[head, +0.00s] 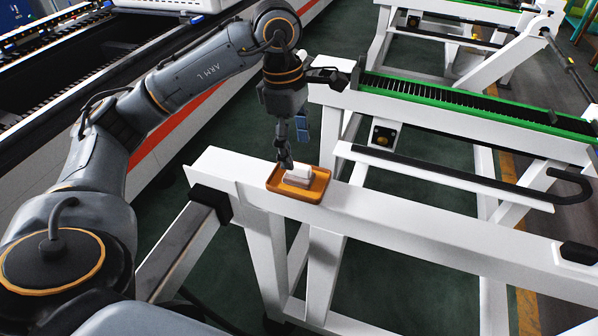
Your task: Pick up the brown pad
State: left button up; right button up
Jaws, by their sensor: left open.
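An orange-brown tray (318,186) sits on top of the white rack beam (400,216). In it lies a small block with a white upper part and a pale brown lower part (296,180); the brown part looks like the brown pad. My left gripper (286,164) points down at the tray's far left side, close beside the block. It is open, and I see nothing held in it. The fingertips are small and dark, so I cannot tell whether they touch the block or tray. My right gripper is out of view.
The white rack beam runs from centre left to lower right, with a black block (579,253) near its right end. Behind it are a green-edged roller rail (470,106) and a black bar with a hooked end (572,194). A long white machine with a red stripe stands at upper left.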

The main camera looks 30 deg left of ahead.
aim_at(299, 165)
pick_arm(q)
jog(key=shift+s+d+f+p, duration=0.1)
jog(key=shift+d+f+p, duration=0.05)
jog(key=shift+f+p, duration=0.35)
jog(key=shift+s+d+f+p, duration=0.1)
jog(key=shift+d+f+p, duration=0.05)
jog(key=shift+f+p, duration=0.35)
notch_tip(299, 165, down, 2)
jog(key=shift+w+d+f+p, duration=0.1)
jog(key=shift+d+f+p, duration=0.05)
jog(key=shift+f+p, duration=0.15)
jog(key=shift+w+f, duration=0.1)
jog(key=shift+f, duration=0.3)
jog(key=shift+c, duration=0.4)
jog(key=c, duration=1.1)
jog(key=shift+c, duration=0.2)
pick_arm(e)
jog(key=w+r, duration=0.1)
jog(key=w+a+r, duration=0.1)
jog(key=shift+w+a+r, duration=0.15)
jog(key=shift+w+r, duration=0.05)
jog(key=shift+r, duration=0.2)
